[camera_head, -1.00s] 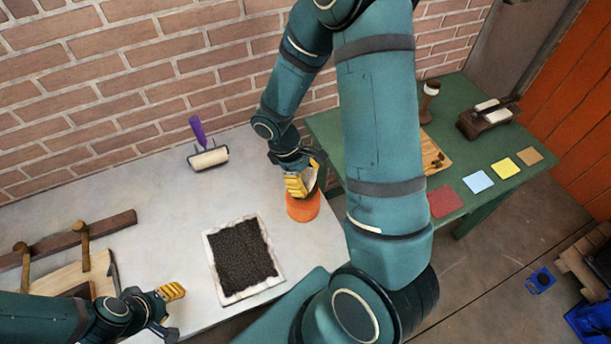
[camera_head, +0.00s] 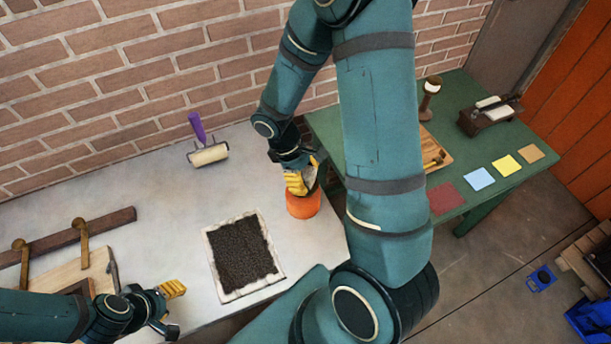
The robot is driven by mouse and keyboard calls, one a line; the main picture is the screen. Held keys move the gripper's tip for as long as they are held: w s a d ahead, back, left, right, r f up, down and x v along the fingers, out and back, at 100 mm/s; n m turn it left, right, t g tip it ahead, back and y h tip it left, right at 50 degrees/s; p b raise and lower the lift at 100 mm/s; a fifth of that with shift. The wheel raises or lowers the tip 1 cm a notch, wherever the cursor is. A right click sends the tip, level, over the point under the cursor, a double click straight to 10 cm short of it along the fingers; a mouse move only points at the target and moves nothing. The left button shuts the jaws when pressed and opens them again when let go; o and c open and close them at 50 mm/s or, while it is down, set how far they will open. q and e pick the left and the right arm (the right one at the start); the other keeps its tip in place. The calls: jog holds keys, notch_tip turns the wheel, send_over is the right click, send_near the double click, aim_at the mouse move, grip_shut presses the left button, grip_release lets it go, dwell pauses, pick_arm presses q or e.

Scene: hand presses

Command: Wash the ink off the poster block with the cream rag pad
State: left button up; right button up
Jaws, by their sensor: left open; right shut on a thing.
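My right gripper (camera_head: 303,182) is shut on a pale pad, which looks like the cream rag pad (camera_head: 311,176) and is mostly hidden by the yellow fingers. It is right at the top of an orange tub (camera_head: 303,204) near the table's right end. I cannot tell whether the pad touches the tub's contents. My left gripper (camera_head: 168,308) is open and empty at the lower left, above the table's front. A light wooden block (camera_head: 62,278), possibly the poster block, lies behind the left arm, which hides part of it; I see no clear ink on it.
A dark ink-covered slab (camera_head: 242,254) with a pale rim lies mid-table. A purple-handled roller (camera_head: 207,154) lies near the brick wall. A dark rail (camera_head: 108,221) with brown levers is at left. A green table (camera_head: 460,135) with coloured cards stands at right. The table's back left is clear.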

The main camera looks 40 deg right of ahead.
aim_at(307, 173)
pick_arm(q)
jog(key=shift+f+b, duration=0.45)
pick_arm(e)
jog(key=shift+s+f, duration=0.1)
jog(key=shift+f, duration=0.45)
dwell(0.9)
jog(key=shift+r, duration=0.1)
pick_arm(q)
jog(key=shift+r+p, duration=1.85)
jog(key=shift+p, duration=0.05)
pick_arm(e)
jog(key=shift+r, duration=2.3)
pick_arm(q)
jog(key=shift+r+p, duration=0.6)
pick_arm(e)
jog(key=shift+r, duration=1.2)
pick_arm(q)
jog(key=shift+r, duration=0.1)
